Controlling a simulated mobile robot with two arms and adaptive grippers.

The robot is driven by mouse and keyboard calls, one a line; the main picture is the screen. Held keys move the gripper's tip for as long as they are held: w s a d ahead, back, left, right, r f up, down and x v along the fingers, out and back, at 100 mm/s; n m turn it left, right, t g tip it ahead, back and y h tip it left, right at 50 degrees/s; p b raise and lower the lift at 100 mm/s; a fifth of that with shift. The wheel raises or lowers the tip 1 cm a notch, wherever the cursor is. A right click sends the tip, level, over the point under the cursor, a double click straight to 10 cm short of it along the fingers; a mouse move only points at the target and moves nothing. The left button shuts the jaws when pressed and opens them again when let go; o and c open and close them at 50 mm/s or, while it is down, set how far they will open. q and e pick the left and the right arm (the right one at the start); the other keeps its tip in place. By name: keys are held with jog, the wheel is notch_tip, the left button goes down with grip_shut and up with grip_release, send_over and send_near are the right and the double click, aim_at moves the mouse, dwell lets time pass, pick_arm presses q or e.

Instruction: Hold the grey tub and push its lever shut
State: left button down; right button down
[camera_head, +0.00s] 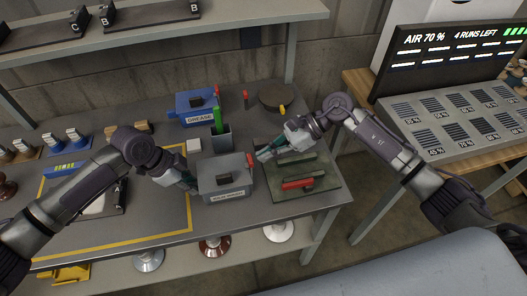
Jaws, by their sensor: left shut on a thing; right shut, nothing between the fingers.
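The grey tub (222,185) stands on the grey workbench near its front edge, with a dark knob on its lid and a label on its front. Its red lever (250,161) sticks up at the tub's right rear corner. My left gripper (192,184) is shut on the tub's left side; its fingertips are partly hidden against the tub. My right gripper (264,154) is shut and empty, just right of the red lever, with a small gap that is hard to judge.
A blue GREASE tub (198,112) stands behind. A dark container (216,140) holds a green item. Right of the tub lies a dark green tray (327,191) with bars and a red handle (297,184). A round dark lidded pot (277,98) stands at the back.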

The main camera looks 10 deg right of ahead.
jog(key=v, duration=1.3)
jog(key=shift+d+f, duration=0.1)
pick_arm(q)
jog(key=c, duration=1)
grip_release()
jog(key=shift+r, duration=0.1)
